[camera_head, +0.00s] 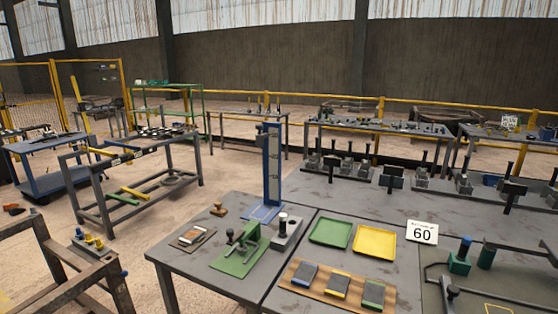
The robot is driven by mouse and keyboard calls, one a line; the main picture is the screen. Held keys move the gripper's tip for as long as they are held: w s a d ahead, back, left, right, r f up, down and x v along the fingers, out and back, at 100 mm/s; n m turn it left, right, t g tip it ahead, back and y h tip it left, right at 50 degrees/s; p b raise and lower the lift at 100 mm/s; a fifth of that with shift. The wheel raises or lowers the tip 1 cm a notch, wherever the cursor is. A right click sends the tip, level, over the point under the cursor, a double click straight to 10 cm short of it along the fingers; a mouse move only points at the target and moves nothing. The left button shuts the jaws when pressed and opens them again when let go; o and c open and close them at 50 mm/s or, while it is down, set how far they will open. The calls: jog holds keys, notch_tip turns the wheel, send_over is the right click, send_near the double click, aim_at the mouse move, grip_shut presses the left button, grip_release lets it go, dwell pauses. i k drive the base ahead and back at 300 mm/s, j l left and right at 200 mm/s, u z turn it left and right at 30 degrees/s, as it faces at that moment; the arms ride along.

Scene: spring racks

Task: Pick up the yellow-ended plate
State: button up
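The yellow-ended plate (337,286) is a dark plate with a yellow strip along its near end. It lies in the middle of a row of three on a brown wooden board (318,295), near the front of the grey table. A plate with a blue end (303,277) lies to its left and a plate with a green end (373,294) to its right. Nothing covers the yellow-ended plate. My gripper is not in view.
A green clamp fixture (241,252) and a tall blue gauge (272,165) stand left. Dark bars and green posts stand right.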

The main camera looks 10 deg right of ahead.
aim_at(337, 287)
jog(key=i+j, duration=0.1)
jog(key=j, duration=0.65)
jog(key=i+j+z, duration=0.1)
jog(key=j, duration=0.65)
jog(key=i+j, duration=0.1)
jog(key=j, duration=0.65)
